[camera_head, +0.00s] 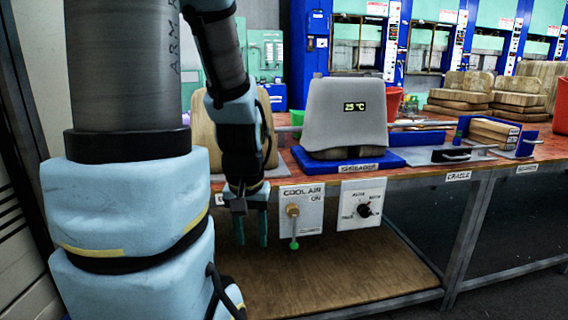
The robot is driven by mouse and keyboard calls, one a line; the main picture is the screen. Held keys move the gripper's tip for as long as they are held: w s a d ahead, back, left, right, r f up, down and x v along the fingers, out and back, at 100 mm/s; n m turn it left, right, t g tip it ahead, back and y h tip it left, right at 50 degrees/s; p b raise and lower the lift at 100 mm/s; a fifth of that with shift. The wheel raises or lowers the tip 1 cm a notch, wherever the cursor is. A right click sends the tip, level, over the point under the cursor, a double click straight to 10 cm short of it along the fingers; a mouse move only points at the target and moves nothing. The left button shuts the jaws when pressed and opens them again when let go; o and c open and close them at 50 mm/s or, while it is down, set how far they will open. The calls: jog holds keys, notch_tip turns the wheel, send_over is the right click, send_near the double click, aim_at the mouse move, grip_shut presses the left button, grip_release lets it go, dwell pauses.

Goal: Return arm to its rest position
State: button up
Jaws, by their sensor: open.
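My arm stands large on the left of the head view, with light blue covers on its links. My gripper (251,229) points down in front of the table's front edge, left of the cool air panel (302,210). Its two teal fingers are apart with nothing between them. The panel has a brass-coloured knob and a small green-tipped lever hanging below it. The gripper looks close to the panel; I cannot tell the exact gap.
A dial panel (361,204) hangs beside the cool air panel. A lower wooden shelf (330,270) is bare. Blue presses (420,50) stand behind; brown stacks are at right.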

notch_tip(320, 180, up, 11)
jog(key=p, duration=1)
jog(key=shift+r, duration=0.15)
dwell(1.1)
